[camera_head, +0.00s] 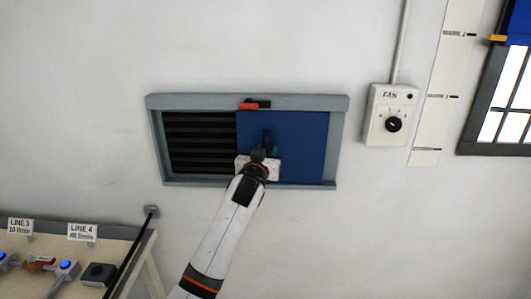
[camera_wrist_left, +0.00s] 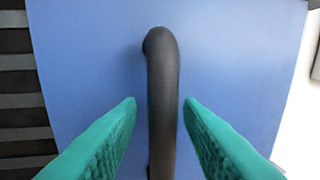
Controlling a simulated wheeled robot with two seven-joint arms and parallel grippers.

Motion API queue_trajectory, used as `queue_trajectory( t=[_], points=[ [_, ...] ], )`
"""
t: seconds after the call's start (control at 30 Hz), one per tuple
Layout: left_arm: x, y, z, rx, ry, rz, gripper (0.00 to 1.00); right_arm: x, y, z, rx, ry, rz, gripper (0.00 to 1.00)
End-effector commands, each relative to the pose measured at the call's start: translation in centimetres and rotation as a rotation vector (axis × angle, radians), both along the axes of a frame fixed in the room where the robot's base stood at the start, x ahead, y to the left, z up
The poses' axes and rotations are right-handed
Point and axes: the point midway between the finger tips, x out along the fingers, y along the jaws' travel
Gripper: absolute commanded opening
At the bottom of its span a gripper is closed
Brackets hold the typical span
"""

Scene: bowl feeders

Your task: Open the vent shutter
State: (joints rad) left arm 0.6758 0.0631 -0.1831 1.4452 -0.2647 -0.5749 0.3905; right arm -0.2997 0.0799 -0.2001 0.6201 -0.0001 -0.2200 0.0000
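The vent shutter (camera_head: 300,140) is a blue panel in a grey frame on the wall. It covers the right part of the opening, and the dark slats (camera_head: 198,142) show at the left. Its dark upright bar handle (camera_wrist_left: 163,90) stands out from the panel. My left gripper (camera_head: 269,151) is in front of the panel near its left edge. In the left wrist view its green fingers (camera_wrist_left: 160,104) stand on either side of the handle, with a gap on each side, so it is open. My right gripper is not in view.
A red and black latch-like piece (camera_head: 254,104) sits on the top rail of the frame (camera_head: 300,102). A fan switch box (camera_head: 391,114) is on the wall to the right. A bench (camera_head: 130,234) with line controls stands at the lower left.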

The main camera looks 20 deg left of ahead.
Motion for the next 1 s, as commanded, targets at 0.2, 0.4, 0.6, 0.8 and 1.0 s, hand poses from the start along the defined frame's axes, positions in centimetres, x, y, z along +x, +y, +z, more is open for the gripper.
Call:
queue_trajectory(
  t=[0.2, 0.4, 0.6, 0.8, 1.0],
  points=[
    [-1.0, 0.0, -0.2, 0.0, 0.001, 0.0, 0.33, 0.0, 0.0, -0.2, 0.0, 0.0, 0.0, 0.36],
    [-4.3, -0.2, -0.3, -0.001, -0.001, 0.0, 0.33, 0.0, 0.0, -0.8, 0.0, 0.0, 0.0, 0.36],
    [-8.3, -0.3, -0.3, -0.001, 0.0, -0.001, 0.33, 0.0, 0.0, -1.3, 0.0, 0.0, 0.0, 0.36],
    [-11.0, -0.4, -0.2, 0.0, 0.0, 0.0, 0.33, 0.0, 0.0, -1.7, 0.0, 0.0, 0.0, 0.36],
    [-12.0, -0.5, 0.0, 0.0, 0.0, 0.0, 0.33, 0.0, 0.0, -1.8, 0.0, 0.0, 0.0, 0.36]
  ],
)
